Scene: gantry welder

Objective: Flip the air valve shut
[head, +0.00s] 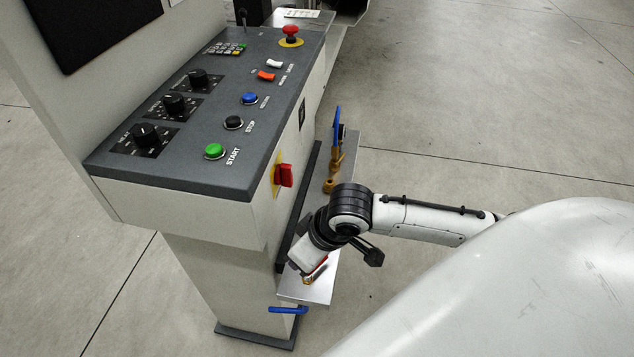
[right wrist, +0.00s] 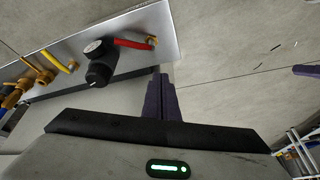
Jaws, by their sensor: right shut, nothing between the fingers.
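In the head view a blue lever (head: 337,124) stands upright on a brass valve body (head: 332,174) at the far end of a metal side plate (head: 350,150). A second blue handle (head: 288,310) lies level below the plate's near end. I cannot tell which one is the air valve. My right arm reaches in from the right over the near part of the plate. Its fingertips are hidden in the head view. In the right wrist view my right gripper (right wrist: 161,82) has its dark fingers together and empty, beside the plate's end.
A console (head: 190,180) with buttons, knobs and a red switch (head: 285,175) borders the plate. Open floor lies right.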

